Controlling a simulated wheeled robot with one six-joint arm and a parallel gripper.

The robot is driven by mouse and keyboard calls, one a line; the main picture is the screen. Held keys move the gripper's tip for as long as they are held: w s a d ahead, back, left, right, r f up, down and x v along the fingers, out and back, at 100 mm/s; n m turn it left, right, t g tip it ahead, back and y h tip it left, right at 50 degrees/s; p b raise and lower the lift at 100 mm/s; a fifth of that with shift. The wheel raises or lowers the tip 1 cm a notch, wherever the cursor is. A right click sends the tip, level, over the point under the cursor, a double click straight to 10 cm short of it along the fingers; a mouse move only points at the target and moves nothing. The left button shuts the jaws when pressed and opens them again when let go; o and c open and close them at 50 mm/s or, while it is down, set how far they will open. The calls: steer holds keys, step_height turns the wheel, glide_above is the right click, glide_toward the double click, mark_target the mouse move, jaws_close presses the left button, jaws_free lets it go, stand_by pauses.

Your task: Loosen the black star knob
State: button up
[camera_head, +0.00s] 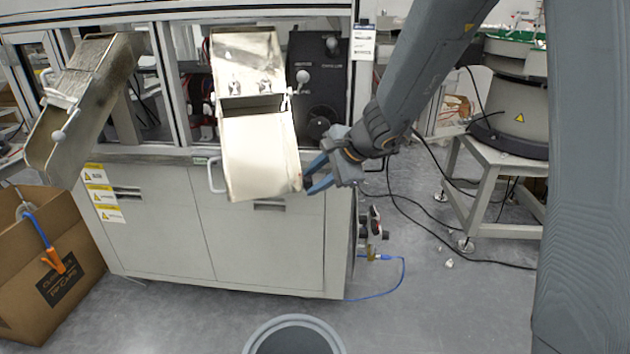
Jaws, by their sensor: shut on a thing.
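My gripper (312,178) has blue fingers and reaches in from the right, at the lower right edge of the middle metal chute (258,160). Its fingertips point left and are shut on a small dark thing at the chute's side, which I take to be the black star knob (308,182). The fingers hide most of it, so its star shape and any turn do not show. A round dark knob (319,127) also shows on the black panel (318,80) just above my gripper, apart from the fingers.
A second chute (85,95) hangs at the left above a cardboard box (55,275). The grey cabinet (225,240) stands behind the chutes. A bowl feeder (515,110) on a stand is at right. Cables cross the floor; a round grey bin rim (294,322) is in front.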

steer(key=o, duration=1.1)
steer(key=shift+c, duration=0.2)
steer(key=p+v, duration=0.1)
steer(key=v, duration=0.7)
steer(key=shift+p, duration=0.35)
steer(key=shift+s+f, duration=0.1)
